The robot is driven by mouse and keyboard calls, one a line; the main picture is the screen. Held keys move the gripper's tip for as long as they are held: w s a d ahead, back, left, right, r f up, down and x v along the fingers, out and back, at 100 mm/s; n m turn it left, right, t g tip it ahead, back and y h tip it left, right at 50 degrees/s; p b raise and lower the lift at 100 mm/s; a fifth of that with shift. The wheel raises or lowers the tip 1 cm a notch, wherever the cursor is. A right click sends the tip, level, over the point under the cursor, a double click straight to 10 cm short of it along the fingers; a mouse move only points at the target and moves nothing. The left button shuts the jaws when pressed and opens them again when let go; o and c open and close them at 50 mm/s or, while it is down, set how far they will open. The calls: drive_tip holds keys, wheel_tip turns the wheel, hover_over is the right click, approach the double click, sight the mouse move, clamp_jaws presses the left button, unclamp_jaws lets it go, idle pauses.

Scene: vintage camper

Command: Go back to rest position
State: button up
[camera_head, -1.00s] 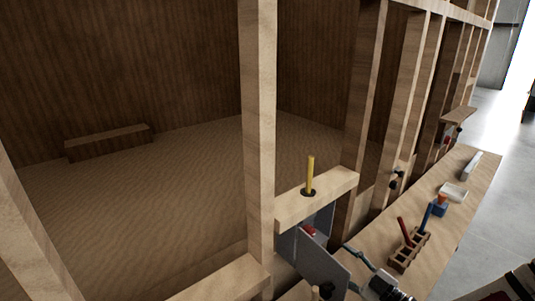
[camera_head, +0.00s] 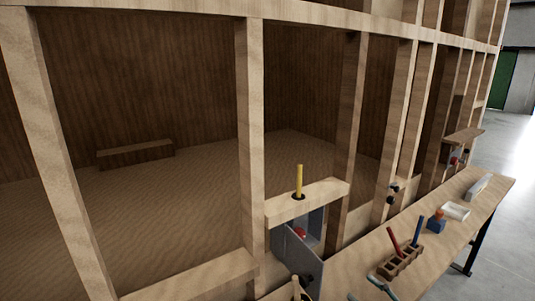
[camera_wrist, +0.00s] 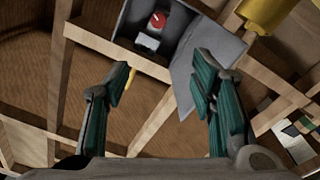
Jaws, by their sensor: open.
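My gripper (camera_wrist: 163,78) is open in the wrist view, with its two green-padded fingers wide apart and nothing between them. Beyond the fingertips is a grey box (camera_wrist: 185,18) with its door (camera_wrist: 208,62) swung open and a red round part (camera_wrist: 158,20) inside. The head view also shows the box's open door (camera_head: 301,262), below a wooden ledge (camera_head: 325,198) with a yellow rod (camera_head: 299,180) standing in it. I cannot make out my gripper in the head view.
A wooden bench (camera_head: 345,270) runs along the right, bearing a brown holder (camera_head: 400,263) with red and blue tools, a blue-and-orange item (camera_head: 436,222) and a white tray (camera_head: 456,211). Wooden studs (camera_head: 252,130) frame the wall. Open floor (camera_head: 508,160) lies at far right.

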drive_tip(key=s+a+r+n+g, duration=0.6)
drive_tip(key=n+g, duration=0.2)
drive_tip(key=n, duration=0.9)
drive_tip(key=s+a+r+n+g, duration=0.6)
drive_tip(key=n+g, duration=0.1)
drive_tip(key=n, duration=0.9)
drive_tip(key=s+d+r+n+t+h, duration=0.2)
drive_tip(key=s+r+n+h, duration=0.3)
drive_tip(key=n, duration=0.8)
drive_tip(key=s+d+r+n+t+h, duration=0.2)
drive_tip(key=s+d+r+n+h, duration=0.2)
drive_tip(key=r+n, duration=0.6)
drive_tip(key=s+n+h, duration=0.1)
drive_tip(key=s+n, duration=0.1)
drive_tip(key=n, duration=0.1)
drive_tip(key=shift+r+n, duration=0.25)
drive_tip(key=shift+n, duration=0.15)
drive_tip(key=shift+s, duration=0.1)
